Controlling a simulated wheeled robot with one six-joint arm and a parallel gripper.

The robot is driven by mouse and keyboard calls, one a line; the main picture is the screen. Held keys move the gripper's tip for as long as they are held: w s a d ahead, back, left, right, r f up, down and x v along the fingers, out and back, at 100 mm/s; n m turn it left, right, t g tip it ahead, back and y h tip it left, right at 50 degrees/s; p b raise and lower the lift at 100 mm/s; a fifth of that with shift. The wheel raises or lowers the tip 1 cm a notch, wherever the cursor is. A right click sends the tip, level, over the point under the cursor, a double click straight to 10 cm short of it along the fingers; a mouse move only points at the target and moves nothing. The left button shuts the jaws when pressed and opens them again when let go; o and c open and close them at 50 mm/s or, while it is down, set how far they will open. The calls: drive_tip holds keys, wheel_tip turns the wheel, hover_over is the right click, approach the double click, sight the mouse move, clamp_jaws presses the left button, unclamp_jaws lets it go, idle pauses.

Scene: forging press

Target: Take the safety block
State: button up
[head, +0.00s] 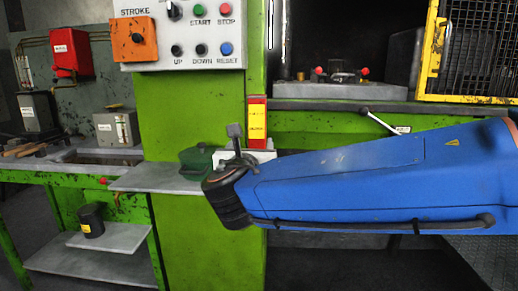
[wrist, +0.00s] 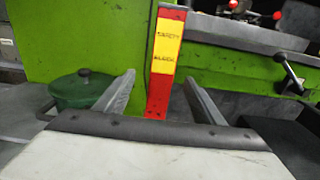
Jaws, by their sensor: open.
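The safety block (wrist: 165,52) is an upright red bar with a yellow label reading "SAFETY BLOCK". In the wrist view it stands against the green press, beyond and between the two fingers of my gripper (wrist: 160,92). The fingers are apart and nothing is held between them. The block's lower end is hidden behind my gripper. In the head view the block (head: 257,120) stands beside the green column, just past my gripper (head: 238,140), which is partly hidden by my blue arm.
A green lidded pot (wrist: 82,90) sits left of my gripper on a grey shelf (head: 150,178). A lever with a black knob (wrist: 289,85) sticks out at the right. The control panel (head: 185,35) is above, and a yellow mesh guard (head: 478,50) stands at the right.

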sight(255, 136)
drive_tip(key=w, duration=1)
drive_tip(key=shift+d, duration=0.2)
drive_tip(key=w, duration=0.5)
drive_tip(key=shift+d, duration=0.35)
drive_tip(key=shift+c, duration=0.2)
drive_tip(key=shift+r, duration=0.1)
clamp_jaws()
